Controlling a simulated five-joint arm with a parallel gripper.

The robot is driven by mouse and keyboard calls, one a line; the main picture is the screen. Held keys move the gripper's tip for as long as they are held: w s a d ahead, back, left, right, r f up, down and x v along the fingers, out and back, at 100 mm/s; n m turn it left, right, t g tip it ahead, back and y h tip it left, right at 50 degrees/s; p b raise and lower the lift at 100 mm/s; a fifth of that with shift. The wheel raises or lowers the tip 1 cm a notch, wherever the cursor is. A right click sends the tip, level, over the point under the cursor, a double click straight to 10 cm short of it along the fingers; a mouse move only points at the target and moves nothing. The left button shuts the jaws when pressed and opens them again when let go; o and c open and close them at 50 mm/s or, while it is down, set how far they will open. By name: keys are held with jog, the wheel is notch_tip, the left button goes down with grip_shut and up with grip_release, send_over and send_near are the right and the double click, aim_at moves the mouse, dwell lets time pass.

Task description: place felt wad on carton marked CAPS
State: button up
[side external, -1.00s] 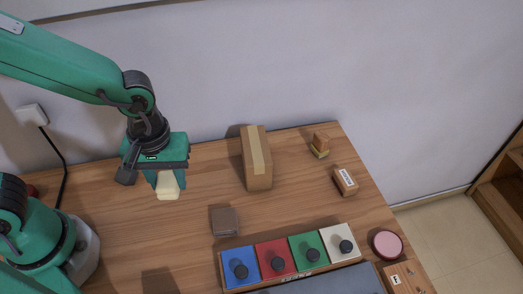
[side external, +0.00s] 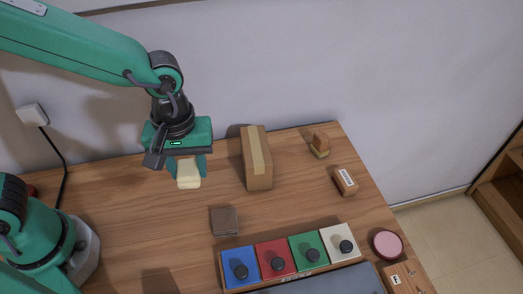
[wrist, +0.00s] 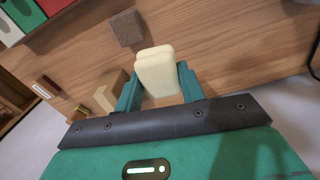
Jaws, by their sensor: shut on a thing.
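The felt wad appears to be the pale cream block (side external: 188,174), held between the fingers of my gripper (side external: 187,166). In the wrist view my gripper (wrist: 158,92) is shut on the cream wad (wrist: 156,68), which sticks out past the fingertips. The wad hangs above the table, left of a brown cardboard carton (side external: 257,165) with a tan tape strip. That carton also shows in the wrist view (wrist: 108,90), partly behind a finger. I cannot read CAPS on it. A smaller brown block (side external: 345,181) at the right bears a white label too small to read.
A grey-brown square block (side external: 225,221) lies in front of the carton. A row of blue, red, green and white panels with black knobs (side external: 290,258) is at the front. A brush-like block (side external: 320,145) and a pink disc (side external: 387,244) are at the right.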

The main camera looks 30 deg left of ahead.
jog(key=w+d+r+n, duration=0.1)
jog(key=w+d+r, duration=0.6)
jog(key=d, duration=0.3)
jog(key=shift+w+r+n, duration=0.2)
jog(key=shift+w+n, duration=0.05)
jog(key=shift+n, duration=0.05)
send_over(255, 143)
notch_tip(255, 143, down, 7)
jog(key=shift+f, duration=2)
jog(key=shift+f, duration=0.2)
jog(key=o, duration=0.9)
jog(key=shift+o, duration=0.2)
jog(key=shift+r, duration=0.15)
